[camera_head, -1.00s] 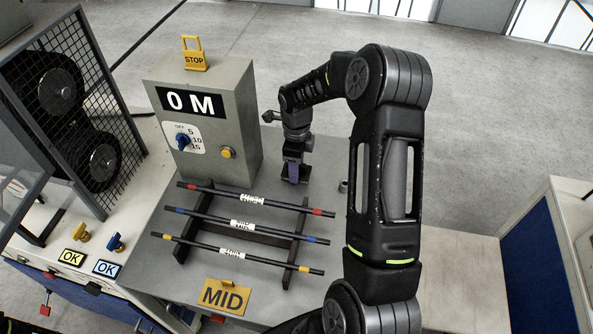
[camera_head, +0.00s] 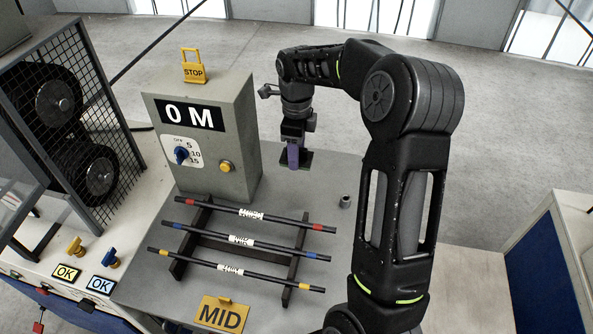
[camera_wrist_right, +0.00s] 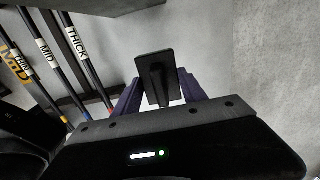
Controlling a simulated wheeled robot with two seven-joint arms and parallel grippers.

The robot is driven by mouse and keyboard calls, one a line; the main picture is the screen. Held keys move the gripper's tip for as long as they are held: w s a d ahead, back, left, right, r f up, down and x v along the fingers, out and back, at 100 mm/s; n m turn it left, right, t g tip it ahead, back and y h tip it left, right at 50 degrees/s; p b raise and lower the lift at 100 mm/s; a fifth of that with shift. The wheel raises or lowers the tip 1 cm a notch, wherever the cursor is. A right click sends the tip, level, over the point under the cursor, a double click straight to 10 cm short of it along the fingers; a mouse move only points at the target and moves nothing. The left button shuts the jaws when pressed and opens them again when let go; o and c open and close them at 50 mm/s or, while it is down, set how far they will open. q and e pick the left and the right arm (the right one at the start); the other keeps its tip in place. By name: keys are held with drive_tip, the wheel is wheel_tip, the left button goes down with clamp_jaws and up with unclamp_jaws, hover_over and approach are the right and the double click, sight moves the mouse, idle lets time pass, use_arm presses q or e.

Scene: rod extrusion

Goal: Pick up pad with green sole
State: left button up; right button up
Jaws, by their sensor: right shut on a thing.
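My right gripper (camera_head: 293,152) is above the back of the grey table, to the right of the 0 M control box. Its purple fingers are shut on a dark pad (camera_wrist_right: 157,80), which shows as a black rectangular plate with a stem between the fingers in the right wrist view. In the head view the pad's dark plate (camera_head: 300,162) shows below the fingers. The underside of the pad faces away, so I cannot see its sole colour. My left gripper is not in view.
A grey control box (camera_head: 215,140) with a STOP lock stands left of the gripper. Three rods with red, blue and yellow bands (camera_head: 240,240) lie on a black rack in front. A small grey cylinder (camera_head: 345,201) stands at right. A yellow MID sign (camera_head: 220,314) is at the front.

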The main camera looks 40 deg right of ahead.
wheel_tip(320, 180, up, 7)
drive_tip(key=shift+f, duration=0.15)
idle(0.5)
